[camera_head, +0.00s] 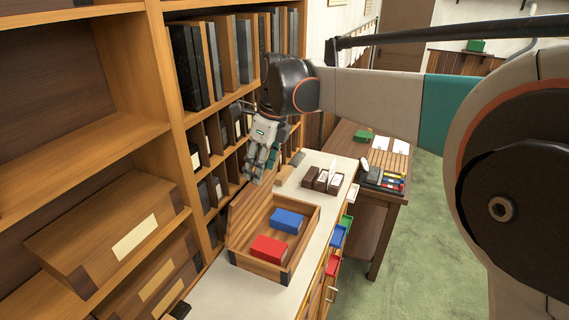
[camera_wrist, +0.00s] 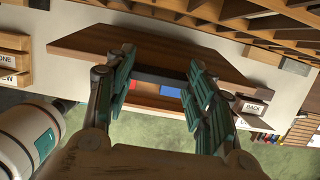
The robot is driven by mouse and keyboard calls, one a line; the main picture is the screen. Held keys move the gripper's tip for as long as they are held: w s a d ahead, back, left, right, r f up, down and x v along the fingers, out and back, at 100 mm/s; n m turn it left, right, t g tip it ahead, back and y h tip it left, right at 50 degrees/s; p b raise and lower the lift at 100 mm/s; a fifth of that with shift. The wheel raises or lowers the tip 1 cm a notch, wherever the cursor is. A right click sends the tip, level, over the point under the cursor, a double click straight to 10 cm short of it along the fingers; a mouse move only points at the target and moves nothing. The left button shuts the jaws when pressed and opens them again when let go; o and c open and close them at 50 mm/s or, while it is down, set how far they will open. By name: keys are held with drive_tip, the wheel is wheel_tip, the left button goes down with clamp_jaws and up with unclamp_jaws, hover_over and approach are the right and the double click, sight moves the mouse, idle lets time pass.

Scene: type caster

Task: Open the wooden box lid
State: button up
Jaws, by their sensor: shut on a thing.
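The wooden box (camera_head: 283,266) stands on the white counter with its top open. A red block (camera_head: 269,249) and a blue block (camera_head: 286,221) lie inside it. The wooden box lid (camera_head: 246,207) is raised and tilted up along the shelf side of the box. My gripper (camera_head: 262,177) is at the lid's upper edge. In the wrist view, the lid (camera_wrist: 105,41) spans behind the fingers of my gripper (camera_wrist: 160,72), which are shut on it with a dark strip between them. The exact contact is partly hidden.
A wooden shelf unit (camera_head: 150,130) with binders and boxes stands close on the left. Card holders (camera_head: 322,180) sit farther along the white counter (camera_head: 222,293). Small coloured drawers (camera_head: 337,236) stick out at its front. A desk (camera_head: 370,155) stands beyond.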

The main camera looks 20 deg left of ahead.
drive_tip(key=shift+a+r, duration=0.15)
drive_tip(key=shift+a, duration=0.8)
drive_tip(key=o, duration=1.5)
drive_tip(key=shift+a, duration=0.15)
drive_tip(key=v, duration=1.2)
